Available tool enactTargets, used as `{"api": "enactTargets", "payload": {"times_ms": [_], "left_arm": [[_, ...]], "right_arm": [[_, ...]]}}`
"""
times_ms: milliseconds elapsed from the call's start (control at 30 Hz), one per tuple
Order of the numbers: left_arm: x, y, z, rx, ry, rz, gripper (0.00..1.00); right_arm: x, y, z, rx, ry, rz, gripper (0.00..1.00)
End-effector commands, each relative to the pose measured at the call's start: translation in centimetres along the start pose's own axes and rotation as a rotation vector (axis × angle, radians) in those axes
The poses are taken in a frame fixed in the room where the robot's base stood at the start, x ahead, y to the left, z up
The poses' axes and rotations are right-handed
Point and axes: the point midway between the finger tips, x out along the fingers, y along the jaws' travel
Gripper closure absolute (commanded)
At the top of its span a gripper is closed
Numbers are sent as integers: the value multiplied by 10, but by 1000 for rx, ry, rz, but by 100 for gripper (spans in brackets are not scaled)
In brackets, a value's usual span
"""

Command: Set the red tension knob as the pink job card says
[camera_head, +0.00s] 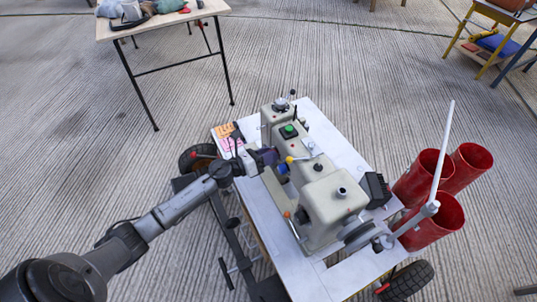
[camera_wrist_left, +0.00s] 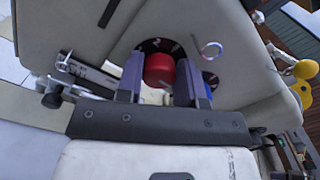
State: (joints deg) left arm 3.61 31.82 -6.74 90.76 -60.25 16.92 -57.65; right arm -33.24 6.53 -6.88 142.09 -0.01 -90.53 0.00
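The red tension knob (camera_wrist_left: 159,69) is on the pale machine body in the left wrist view, with a dark marked dial behind it. The two dark fingers of my left gripper (camera_wrist_left: 160,76) stand apart with the knob between them; I cannot tell whether they touch it. In the head view my left gripper (camera_head: 271,158) is against the left side of the sewing machine (camera_head: 318,190), and it hides the knob. The pink job card (camera_head: 232,146) lies at the table's far left corner, beside an orange card (camera_head: 225,131); its writing is too small to read. My right gripper is not in view.
The machine stands on a white wheeled table (camera_head: 312,276). A green button (camera_head: 289,130) and a yellow-tipped lever (camera_head: 290,160) are close to my left gripper. Red cylinders (camera_head: 440,222) stand at the right. A wooden table (camera_head: 160,27) is at the back left.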

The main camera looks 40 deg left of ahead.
Motion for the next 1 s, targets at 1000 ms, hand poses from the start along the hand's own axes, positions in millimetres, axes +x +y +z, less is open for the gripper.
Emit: {"api": "enactTargets", "payload": {"times_ms": [1000], "left_arm": [[-82,-1,1,-3,1,3,42]], "right_arm": [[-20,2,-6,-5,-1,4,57]]}}
